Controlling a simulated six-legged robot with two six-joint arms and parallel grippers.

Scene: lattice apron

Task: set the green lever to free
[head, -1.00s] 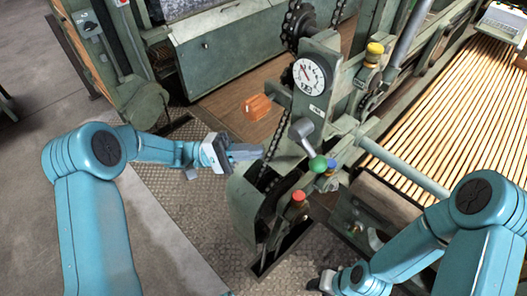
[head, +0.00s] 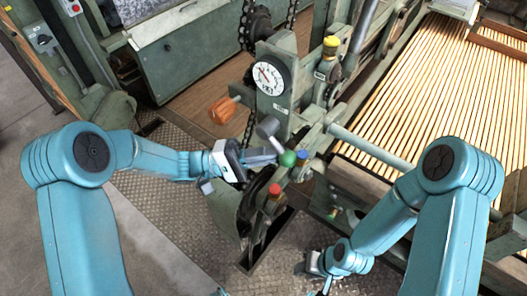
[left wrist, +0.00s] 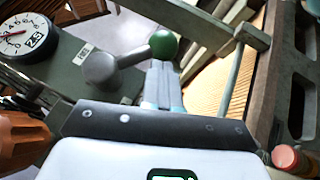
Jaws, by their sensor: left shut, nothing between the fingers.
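The green lever is a grey arm with a green ball knob (head: 288,158) on a grey hub (head: 268,127), on the side of the green machine. It points down and slightly right in the head view. The green knob also shows in the left wrist view (left wrist: 163,43), just beyond my fingertips. My left gripper (head: 273,158) is shut and empty, its tips right by the knob; I cannot tell whether they touch. Its fingers show in the left wrist view (left wrist: 162,85). My right gripper (head: 314,264) hangs low by the machine's base, its fingers unclear.
A red knob (head: 274,190) sits below the lever and a blue knob (head: 302,155) just right of it. A white dial (head: 268,78) is above, an orange handle (head: 223,110) to the left, a yellow knob (head: 330,42) higher up. Chain and rails crowd the space; open floor lies left.

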